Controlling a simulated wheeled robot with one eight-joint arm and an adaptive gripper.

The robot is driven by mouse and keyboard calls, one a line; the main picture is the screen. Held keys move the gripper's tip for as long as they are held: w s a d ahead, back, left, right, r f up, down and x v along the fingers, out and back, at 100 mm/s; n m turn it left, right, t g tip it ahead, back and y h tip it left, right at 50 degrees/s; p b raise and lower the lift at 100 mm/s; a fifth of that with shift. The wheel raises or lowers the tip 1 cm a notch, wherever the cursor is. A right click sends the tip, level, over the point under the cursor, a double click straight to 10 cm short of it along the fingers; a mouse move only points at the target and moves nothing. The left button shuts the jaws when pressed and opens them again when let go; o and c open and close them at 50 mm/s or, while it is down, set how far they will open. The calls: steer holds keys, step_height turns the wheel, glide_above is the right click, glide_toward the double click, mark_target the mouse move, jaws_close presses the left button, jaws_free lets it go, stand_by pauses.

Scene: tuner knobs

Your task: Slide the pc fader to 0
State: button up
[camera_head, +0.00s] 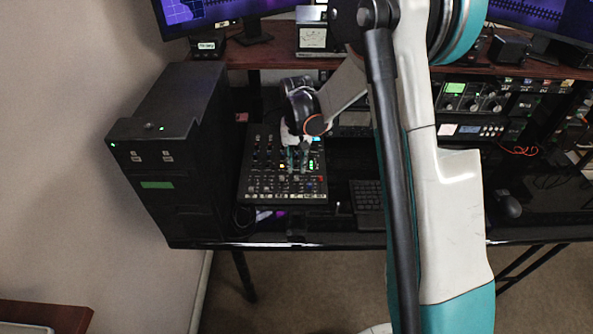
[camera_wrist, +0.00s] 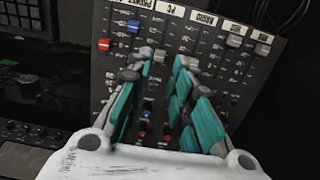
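The black mixer (camera_head: 258,190) lies on the dark desk, left of my arm. In the wrist view its panel (camera_wrist: 225,50) appears upside down, with a label reading PC near the top middle. A small pale cap, apparently the pc fader (camera_wrist: 160,56), sits below that label, between my fingertips. My gripper (camera_wrist: 163,62) has two teal fingers spread apart over the panel, with visible space around the cap. In the head view my gripper (camera_head: 293,158) is over the mixer's middle. The fingers hide parts of the neighbouring slots, and contact with the panel is unclear.
A black tower (camera_head: 165,150) stands left of the mixer. A keyboard (camera_head: 368,195) lies to its right, and a raised shelf (camera_head: 270,58) is behind.

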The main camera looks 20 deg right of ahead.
mark_target(297, 177)
step_height(297, 177, up, 7)
steer(key=shift+f, duration=0.15)
stand_by(0.4)
steer(key=s+r+n+t, duration=0.2)
steer(key=s+r+t, duration=0.1)
steer(key=s+r, duration=1.05)
steer(key=s+a+r+n+t, duration=0.1)
steer(key=s+t, duration=0.3)
steer(key=s, duration=1)
steer(key=shift+a+r+n, duration=0.15)
steer(key=shift+a+n, duration=0.05)
steer(key=shift+n, duration=0.1)
steer(key=shift+w, duration=0.1)
